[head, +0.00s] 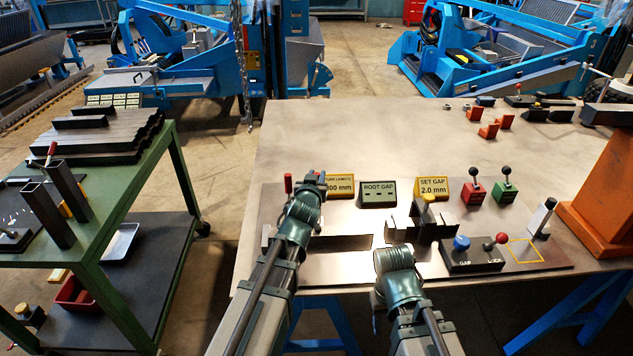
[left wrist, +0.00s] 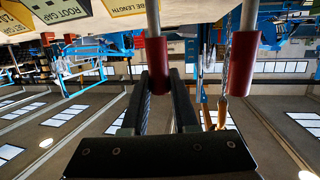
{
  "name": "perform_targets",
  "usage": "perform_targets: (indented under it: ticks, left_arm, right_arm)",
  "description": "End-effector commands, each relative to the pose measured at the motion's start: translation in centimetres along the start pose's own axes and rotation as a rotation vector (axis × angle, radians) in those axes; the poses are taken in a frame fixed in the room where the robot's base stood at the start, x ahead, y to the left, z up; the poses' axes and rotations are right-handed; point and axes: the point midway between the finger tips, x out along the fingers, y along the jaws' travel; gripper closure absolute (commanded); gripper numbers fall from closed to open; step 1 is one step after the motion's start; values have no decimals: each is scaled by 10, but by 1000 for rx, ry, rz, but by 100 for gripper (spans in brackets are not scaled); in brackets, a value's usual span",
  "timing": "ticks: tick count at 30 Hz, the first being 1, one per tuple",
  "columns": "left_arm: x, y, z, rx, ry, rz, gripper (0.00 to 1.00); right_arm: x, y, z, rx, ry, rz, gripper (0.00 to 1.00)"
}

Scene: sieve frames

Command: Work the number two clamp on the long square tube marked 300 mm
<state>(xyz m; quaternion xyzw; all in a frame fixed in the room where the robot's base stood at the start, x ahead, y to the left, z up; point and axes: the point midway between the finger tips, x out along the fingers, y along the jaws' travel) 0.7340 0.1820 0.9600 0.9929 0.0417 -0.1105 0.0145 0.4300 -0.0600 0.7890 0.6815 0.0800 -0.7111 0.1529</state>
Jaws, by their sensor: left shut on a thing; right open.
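My left gripper (head: 312,182) is at the back left of the fixture plate, in front of the 300 mm sign (head: 340,185). In the left wrist view its dark fingers (left wrist: 158,95) are shut on a red clamp handle (left wrist: 158,66) on a metal rod. A second red handle (left wrist: 243,64) stands beside it, apart from the fingers; one red handle (head: 288,183) shows left of the gripper in the head view. A long dark bar (head: 345,242), seemingly the square tube, lies on the plate, partly hidden by my left arm. My right gripper (head: 393,258) is open over the plate; its fingertips are hard to see.
The plate also bears a ROOT GAP sign (head: 378,193), a SET GAP sign (head: 432,188), a dark central fixture (head: 420,222) and a box with blue and red knobs (head: 472,255). An orange block (head: 603,195) stands right. The table's back left is clear.

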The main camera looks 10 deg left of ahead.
Motion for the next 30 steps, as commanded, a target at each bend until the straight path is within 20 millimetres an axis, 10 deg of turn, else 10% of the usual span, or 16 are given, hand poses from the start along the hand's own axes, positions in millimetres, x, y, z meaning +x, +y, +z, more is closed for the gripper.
perform_targets:
  ticks: [15,16,20,30]
  left_arm:
    - [-2,0,1,3,10,0,100]
    - [-2,0,1,3,10,0,69]
    - [-2,0,1,3,11,0,46]
    - [-2,0,0,3,13,1,43]
  right_arm:
    - [3,0,0,0,0,0,50]
    - [3,0,0,0,0,0,50]
    - [3,0,0,0,0,0,50]
    - [2,0,0,0,0,0,50]
